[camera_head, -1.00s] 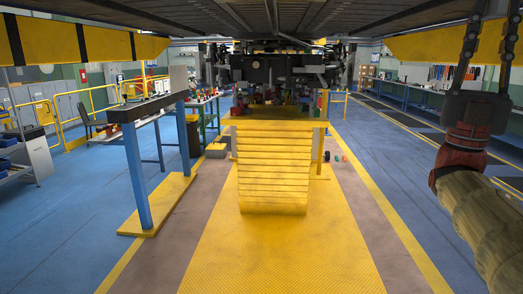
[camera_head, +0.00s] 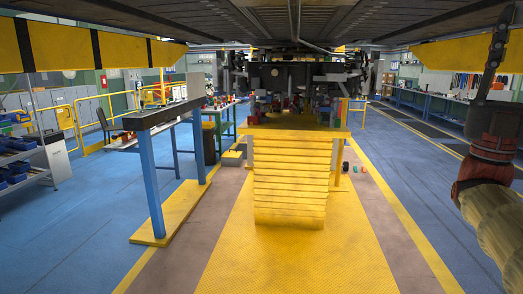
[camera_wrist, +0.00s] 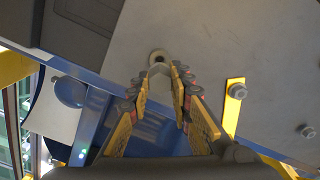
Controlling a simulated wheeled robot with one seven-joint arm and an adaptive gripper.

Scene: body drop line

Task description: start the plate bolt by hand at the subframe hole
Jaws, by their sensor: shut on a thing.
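My gripper (camera_head: 506,12) is raised at the right of the head view, its fingers reaching up to the vehicle's underside. In the wrist view the fingers of my gripper (camera_wrist: 160,78) are close together at a round hole with a pale rim (camera_wrist: 158,56) in a flat grey plate surface (camera_wrist: 205,45). A small pale piece (camera_wrist: 160,69), apparently the plate bolt, shows between the fingertips, just below the hole. The fingers hide most of it. I cannot tell whether it touches or enters the hole.
A yellow lift table (camera_head: 291,180) stands ahead under the vehicle. A blue-legged stand (camera_head: 153,185) is at the left. The floor lane at right is clear.

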